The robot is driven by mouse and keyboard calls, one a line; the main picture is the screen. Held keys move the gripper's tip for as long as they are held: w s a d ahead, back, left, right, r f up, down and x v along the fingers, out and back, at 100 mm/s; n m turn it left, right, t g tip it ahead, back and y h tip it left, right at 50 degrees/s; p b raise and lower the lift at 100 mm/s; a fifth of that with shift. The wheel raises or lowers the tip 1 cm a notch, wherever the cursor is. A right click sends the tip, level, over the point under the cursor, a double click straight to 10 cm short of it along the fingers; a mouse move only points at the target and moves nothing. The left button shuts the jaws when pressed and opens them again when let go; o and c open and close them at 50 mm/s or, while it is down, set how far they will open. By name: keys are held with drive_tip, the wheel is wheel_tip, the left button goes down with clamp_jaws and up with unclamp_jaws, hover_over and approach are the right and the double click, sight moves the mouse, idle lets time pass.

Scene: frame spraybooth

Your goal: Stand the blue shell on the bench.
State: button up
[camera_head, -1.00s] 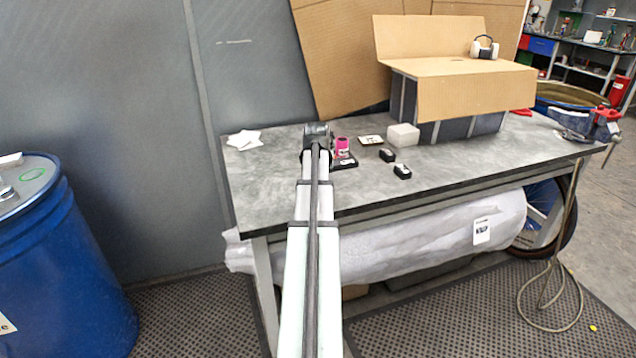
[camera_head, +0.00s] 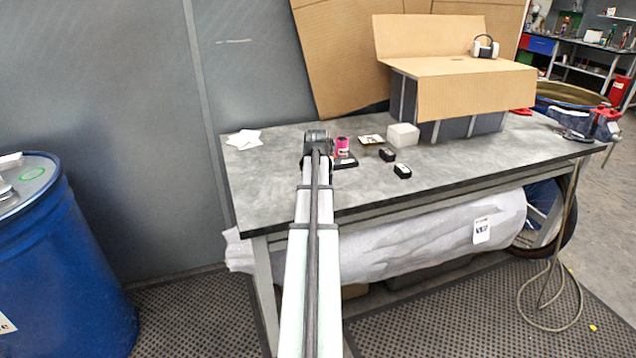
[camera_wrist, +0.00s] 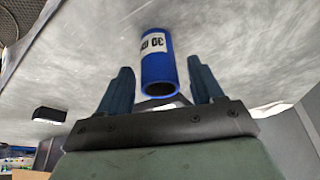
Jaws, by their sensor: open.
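The blue shell (camera_wrist: 160,68) is a short blue tube with a white label whose print looks upside down. In the wrist view, where the bench appears at the top, it is between the two dark fingers of my gripper (camera_wrist: 160,64), with a gap on each side. Its open end faces down in that picture, which fits a shell standing upright. My gripper (camera_head: 318,136) is open, low over the left half of the bench (camera_head: 270,185). In the head view my own arm hides the shell. I cannot tell how its far end meets the bench.
White papers (camera_head: 244,139) lie at the left. A cardboard-topped crate (camera_head: 460,90) stands behind. The bench front is clear.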

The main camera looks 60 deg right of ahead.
drive_tip(key=shift+r, duration=0.1)
drive_tip(key=v, duration=1.2)
